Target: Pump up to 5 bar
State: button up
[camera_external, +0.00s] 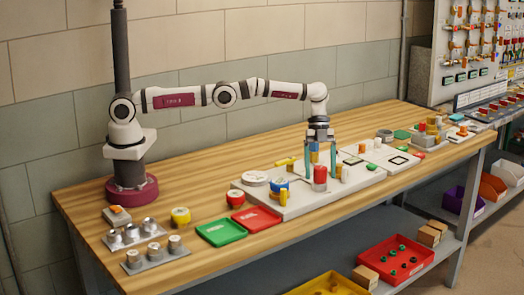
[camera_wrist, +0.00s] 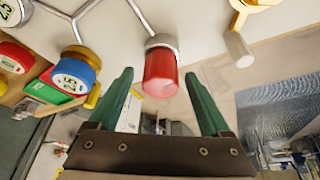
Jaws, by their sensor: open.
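A red cylinder (camera_external: 320,174) with a metal collar stands upright on a pale board (camera_external: 300,207). I take it for the pump handle; it also shows in the wrist view (camera_wrist: 160,78). My gripper (camera_external: 320,177) points down at it with green fingers. In the wrist view my gripper (camera_wrist: 158,72) is open, with one finger to each side of the cylinder and visible gaps; I cannot tell how far the tips reach along it. A blue round gauge (camera_wrist: 74,73) and a red round gauge (camera_wrist: 14,57) have small displays; I cannot read the pressure surely.
A white round dial (camera_external: 255,178), a white cylinder (camera_external: 346,174) and yellow parts stand near the red cylinder. Green (camera_external: 221,228) and red (camera_external: 256,218) trays lie in front. Metal knobs (camera_external: 149,224) sit at the left.

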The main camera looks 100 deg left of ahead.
jog(key=n+t, duration=0.1)
jog(key=n, duration=0.2)
jog(key=shift+s+r+n+y, duration=0.1)
jog(key=shift+n+y, duration=0.2)
jog(key=n+t, duration=0.1)
jog(key=n, duration=0.1)
jog(key=n+y, duration=0.1)
jog(key=n, duration=0.2)
jog(key=shift+d+t, duration=0.1)
jog(key=shift+t, duration=0.3)
jog(key=n+y, duration=0.1)
jog(key=n, duration=0.2)
jog(key=n+t+y, duration=0.1)
jog(key=n, duration=0.2)
jog(key=s+r+n, duration=0.1)
jog(key=s+r, duration=0.2)
jog(key=r, duration=0.4)
jog(key=s+r, duration=0.3)
jog(key=r, duration=0.4)
jog(key=s+d+r+m+g, duration=0.1)
jog(key=s+r, duration=0.1)
jog(key=s, duration=0.9)
jog(key=s+d+r+m+g+y, duration=0.1)
jog(key=s+d+r+m+g, duration=0.1)
jog(key=s, duration=0.9)
jog(key=shift+d+y, duration=0.2)
jog(key=shift+y, duration=0.1)
jog(key=shift+r, duration=0.1)
